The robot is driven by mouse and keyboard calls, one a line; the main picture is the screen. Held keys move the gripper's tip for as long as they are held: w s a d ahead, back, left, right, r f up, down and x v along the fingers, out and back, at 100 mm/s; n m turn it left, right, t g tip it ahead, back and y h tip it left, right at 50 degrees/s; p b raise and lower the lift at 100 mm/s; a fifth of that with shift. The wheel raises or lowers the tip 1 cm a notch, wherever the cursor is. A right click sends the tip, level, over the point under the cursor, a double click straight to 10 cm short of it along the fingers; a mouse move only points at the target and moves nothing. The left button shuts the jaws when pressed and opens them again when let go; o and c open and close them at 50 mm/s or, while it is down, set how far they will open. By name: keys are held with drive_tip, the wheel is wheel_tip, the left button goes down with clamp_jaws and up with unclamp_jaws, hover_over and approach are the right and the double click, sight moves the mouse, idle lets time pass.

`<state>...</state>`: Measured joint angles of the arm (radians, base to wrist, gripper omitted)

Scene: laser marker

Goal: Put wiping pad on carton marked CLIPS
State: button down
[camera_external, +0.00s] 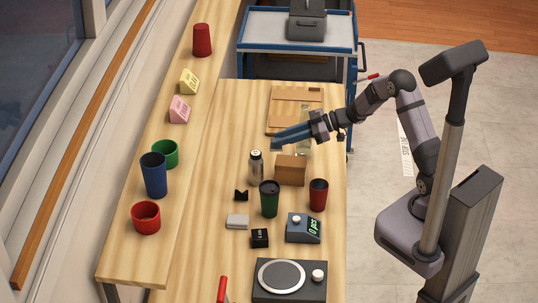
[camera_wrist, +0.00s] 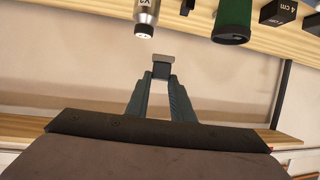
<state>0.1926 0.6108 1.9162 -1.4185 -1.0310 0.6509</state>
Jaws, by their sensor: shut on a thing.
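My gripper (camera_external: 277,146) reaches left from the arm over the table, above and a little behind the carton. It is shut on a small grey block, which looks like the wiping pad (camera_wrist: 161,71), held between the fingertips in the wrist view. The pad is clear of the table and small at the fingertips in the external view. A brown carton (camera_external: 290,172) stands on the table below and to the right of the fingertips. No lettering on it can be read from here, so I cannot confirm the CLIPS mark.
A steel bottle (camera_external: 256,168), green tumbler (camera_external: 269,200) and dark red cup (camera_external: 318,195) stand close around the carton. A light grey block (camera_external: 237,222), black cube (camera_external: 260,238) and scale (camera_external: 303,228) lie nearer the front. A wooden tray (camera_external: 283,94) lies behind.

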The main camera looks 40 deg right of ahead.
drive_tip(key=r+m+t+h, duration=0.1)
drive_tip(key=m+t+h, duration=0.1)
hover_over(298, 161)
drive_tip(key=shift+s+f+p, duration=0.1)
drive_tip(key=shift+f+p, duration=0.55)
drive_tip(key=shift+f, duration=4.3)
drive_tip(key=shift+f, duration=0.1)
drive_tip(key=c, duration=1.5)
unclamp_jaws()
drive_tip(key=shift+c, duration=0.2)
